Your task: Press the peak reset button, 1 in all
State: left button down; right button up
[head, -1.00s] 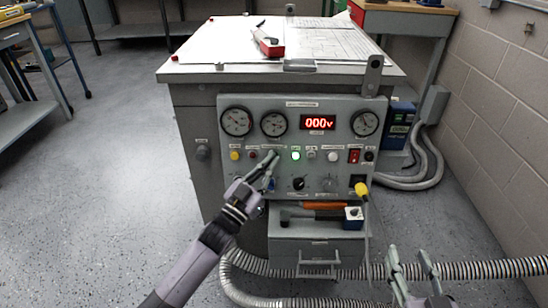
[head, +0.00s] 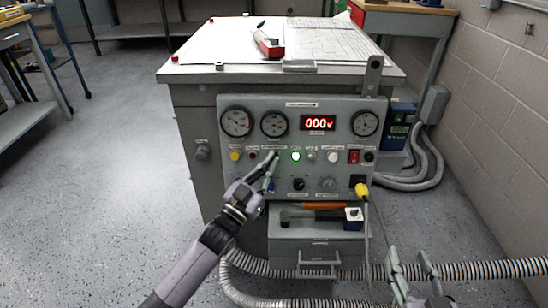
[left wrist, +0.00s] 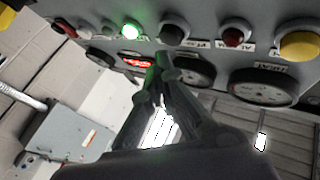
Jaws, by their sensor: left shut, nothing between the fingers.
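The grey control panel (head: 345,178) stands on the front of a cabinet and carries a row of buttons. Its button labels are too small to read surely in the head view. My left gripper (head: 275,155) is shut and empty, its tips in front of the panel left of the lit green button (head: 296,156). In the left wrist view, the left gripper's tips (left wrist: 163,62) lie just below a black button (left wrist: 173,30), between the green one (left wrist: 130,30) and a red one (left wrist: 235,36). Contact cannot be told. My right gripper (head: 409,256) is open and empty at the lower right.
Gauges (head: 236,122) and a red display (head: 318,123) reading 000 sit above the buttons. A yellow plug (head: 361,190) with a cable is at the panel's lower right. A tool shelf (head: 300,228) and grey hoses (head: 480,270) lie below.

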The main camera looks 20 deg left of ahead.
pick_arm(q)
jog(key=shift+w, duration=0.15)
jog(key=shift+w+a, duration=0.1)
jog(key=shift+w, duration=0.15)
pick_arm(e)
jog(key=shift+r, duration=0.2)
dwell(0.3)
pick_arm(q)
jog(key=shift+w+f, duration=0.1)
jog(key=shift+w, duration=0.05)
pick_arm(e)
jog(key=shift+w+a+r, duration=0.1)
jog(key=shift+r, duration=0.05)
